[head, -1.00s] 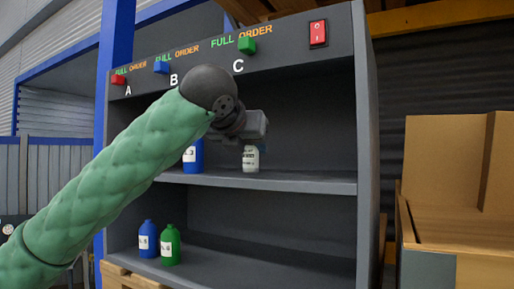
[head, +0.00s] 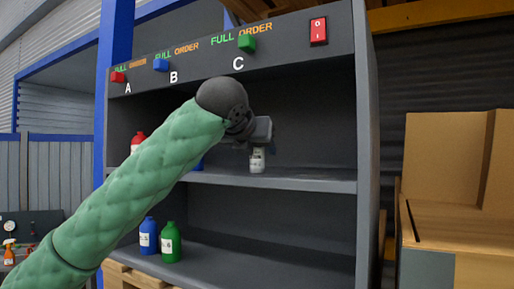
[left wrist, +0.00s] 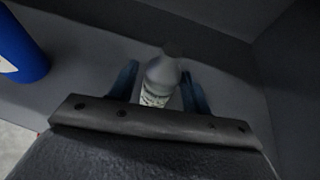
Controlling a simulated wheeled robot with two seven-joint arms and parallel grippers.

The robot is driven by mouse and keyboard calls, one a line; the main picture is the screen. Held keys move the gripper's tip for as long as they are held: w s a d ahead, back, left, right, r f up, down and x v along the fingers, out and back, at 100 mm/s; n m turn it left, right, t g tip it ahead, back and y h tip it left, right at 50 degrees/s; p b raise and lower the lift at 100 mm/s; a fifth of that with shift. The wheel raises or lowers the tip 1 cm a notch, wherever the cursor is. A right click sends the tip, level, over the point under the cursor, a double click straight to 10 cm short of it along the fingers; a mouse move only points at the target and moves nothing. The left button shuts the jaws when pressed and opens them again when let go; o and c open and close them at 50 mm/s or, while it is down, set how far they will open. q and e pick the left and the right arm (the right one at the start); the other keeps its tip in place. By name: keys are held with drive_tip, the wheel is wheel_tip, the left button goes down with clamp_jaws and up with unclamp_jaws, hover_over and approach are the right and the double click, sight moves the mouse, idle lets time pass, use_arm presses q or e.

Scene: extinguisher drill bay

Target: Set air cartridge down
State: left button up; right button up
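The air cartridge is a small white-grey bottle with a printed label (head: 257,160), at the upper shelf under the letter C. My left gripper (head: 258,145) reaches it from above, with its fingers around the upper part. In the left wrist view the cartridge (left wrist: 161,78) stands between the two blue-grey fingers (left wrist: 160,88). The left gripper looks shut on it. The cartridge looks upright, with its base at or just above the shelf board (head: 310,180); contact cannot be told. My right gripper is not in view.
A blue bottle (left wrist: 18,50) stands left of the cartridge, mostly behind my arm in the head view. A red bottle (head: 137,140) is further left. Blue (head: 148,238) and green (head: 171,244) bottles stand on the lower shelf. The upper shelf right of the cartridge is clear.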

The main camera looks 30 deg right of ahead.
use_arm(q)
drive_tip(key=shift+r, duration=0.15)
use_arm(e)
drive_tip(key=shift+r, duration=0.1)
use_arm(q)
drive_tip(key=shift+s+a, duration=0.1)
drive_tip(key=shift+a, duration=0.1)
drive_tip(key=b+v, duration=0.3)
drive_tip(key=v, duration=0.2)
drive_tip(key=shift+s+a+b, duration=0.2)
drive_tip(key=shift+s+b, duration=0.05)
drive_tip(key=shift+b, duration=0.05)
drive_tip(key=b+v, duration=0.2)
drive_tip(key=v, duration=0.4)
drive_tip(key=shift+r, duration=0.2)
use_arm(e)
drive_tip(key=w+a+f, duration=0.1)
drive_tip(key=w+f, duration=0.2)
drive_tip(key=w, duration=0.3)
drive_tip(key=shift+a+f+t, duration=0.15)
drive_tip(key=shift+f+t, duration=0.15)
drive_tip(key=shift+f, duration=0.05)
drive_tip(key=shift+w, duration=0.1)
